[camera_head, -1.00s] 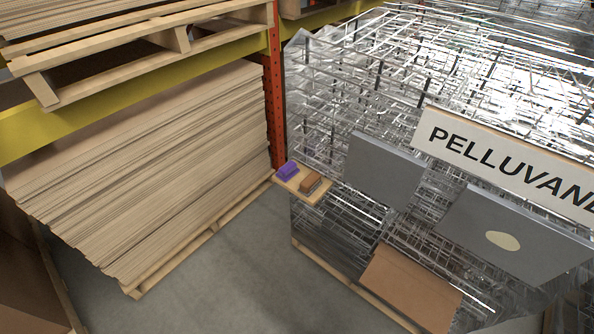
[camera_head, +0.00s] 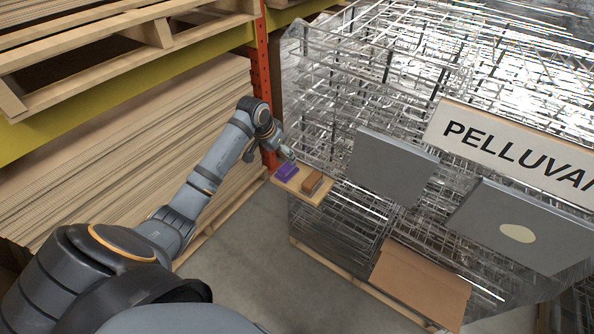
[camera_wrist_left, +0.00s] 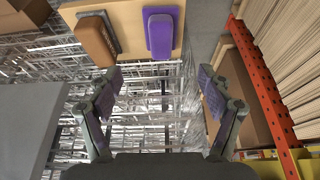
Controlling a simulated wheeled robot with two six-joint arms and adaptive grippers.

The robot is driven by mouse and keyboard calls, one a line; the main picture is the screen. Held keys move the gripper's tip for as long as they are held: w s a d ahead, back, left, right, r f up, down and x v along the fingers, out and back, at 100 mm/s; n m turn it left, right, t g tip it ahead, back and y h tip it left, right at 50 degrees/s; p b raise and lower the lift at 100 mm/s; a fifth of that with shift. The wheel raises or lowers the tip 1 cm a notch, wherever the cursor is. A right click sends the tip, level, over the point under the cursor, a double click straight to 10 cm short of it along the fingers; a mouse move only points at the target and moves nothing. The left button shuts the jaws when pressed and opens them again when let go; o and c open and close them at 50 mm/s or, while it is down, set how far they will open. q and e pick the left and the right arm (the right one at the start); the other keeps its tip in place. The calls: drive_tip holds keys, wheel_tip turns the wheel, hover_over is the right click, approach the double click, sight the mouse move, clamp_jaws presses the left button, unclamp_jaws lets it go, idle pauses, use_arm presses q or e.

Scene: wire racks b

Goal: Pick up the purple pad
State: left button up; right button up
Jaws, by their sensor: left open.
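The purple pad (camera_head: 287,170) lies on a small wooden shelf board (camera_head: 318,197), at the board's left side in the head view. In the left wrist view the purple pad (camera_wrist_left: 161,33) is near the top, ahead of the fingers and a little right of centre. My right gripper is in neither view.
A brown block (camera_head: 312,181) sits beside the pad on the board, and also shows in the left wrist view (camera_wrist_left: 97,40). Wire racks (camera_head: 340,225) with grey panels (camera_head: 390,168) stand to the right. An orange rack post (camera_head: 263,75) and stacked boards (camera_head: 120,150) are to the left.

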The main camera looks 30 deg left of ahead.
sight(287, 165)
use_arm(q)
drive_tip(key=x, duration=0.5)
drive_tip(key=shift+a, duration=0.1)
drive_tip(key=shift+f, duration=0.35)
drive_tip(key=x, duration=0.4)
drive_tip(key=shift+f+p, duration=0.3)
drive_tip(key=shift+s+r, duration=0.1)
drive_tip(key=shift+s, duration=0.05)
drive_tip(key=c, duration=1.3)
drive_tip(key=shift+o, duration=0.2)
drive_tip(key=shift+a+r, duration=0.1)
drive_tip(key=shift+r, duration=0.4)
drive_tip(key=s+d+r+b, duration=0.1)
drive_tip(key=s+d+r, duration=0.7)
drive_tip(key=s+r, duration=0.3)
drive_tip(key=shift+d+r, duration=0.4)
drive_tip(key=shift+r, duration=0.1)
